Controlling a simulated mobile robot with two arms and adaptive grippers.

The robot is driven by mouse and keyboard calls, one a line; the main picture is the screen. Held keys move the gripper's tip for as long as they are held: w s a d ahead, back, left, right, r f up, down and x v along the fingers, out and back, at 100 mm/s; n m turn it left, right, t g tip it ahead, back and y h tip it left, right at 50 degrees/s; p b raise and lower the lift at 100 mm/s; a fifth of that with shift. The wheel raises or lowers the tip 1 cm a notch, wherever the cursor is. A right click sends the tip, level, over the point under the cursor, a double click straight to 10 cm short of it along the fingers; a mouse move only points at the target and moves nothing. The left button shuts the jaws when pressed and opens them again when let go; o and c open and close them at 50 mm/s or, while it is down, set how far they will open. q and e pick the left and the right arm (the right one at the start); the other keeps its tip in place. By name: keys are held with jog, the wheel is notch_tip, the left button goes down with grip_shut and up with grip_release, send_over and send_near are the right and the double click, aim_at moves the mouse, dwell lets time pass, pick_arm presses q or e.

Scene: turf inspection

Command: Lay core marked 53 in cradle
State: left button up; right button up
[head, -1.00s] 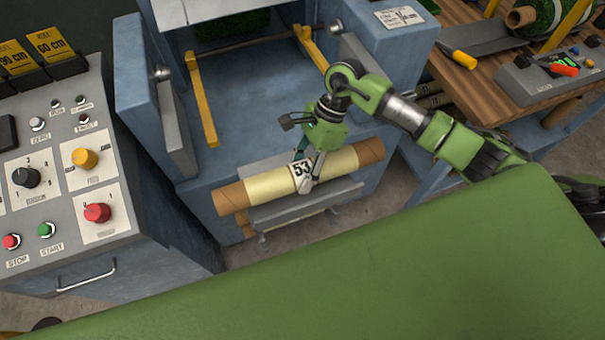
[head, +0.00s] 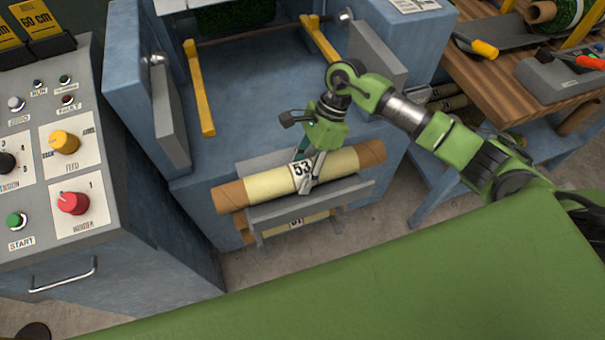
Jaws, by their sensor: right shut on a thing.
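The core marked 53 (head: 262,188) is a brown cardboard tube with a cream wrap and a black-and-white 53 label. My right gripper (head: 307,184) is shut on its middle, from above, beside the label. The core lies crosswise at the front of the blue machine, over a grey metal cradle (head: 312,206). One grey plate shows behind the core and one in front of it. I cannot tell whether the core rests on the plates or hangs just above them. My left gripper is out of view.
Another labelled core (head: 268,231) lies under the cradle, its number unclear. Yellow bars (head: 199,90) stand in the machine's opening. A control panel (head: 60,180) is at left. A wooden bench (head: 478,75) with tools is at right. A green surface (head: 380,280) fills the front.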

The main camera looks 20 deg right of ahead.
dwell(0.3)
jog(key=o, duration=1.6)
jog(key=shift+c, duration=0.2)
jog(key=shift+f, duration=0.1)
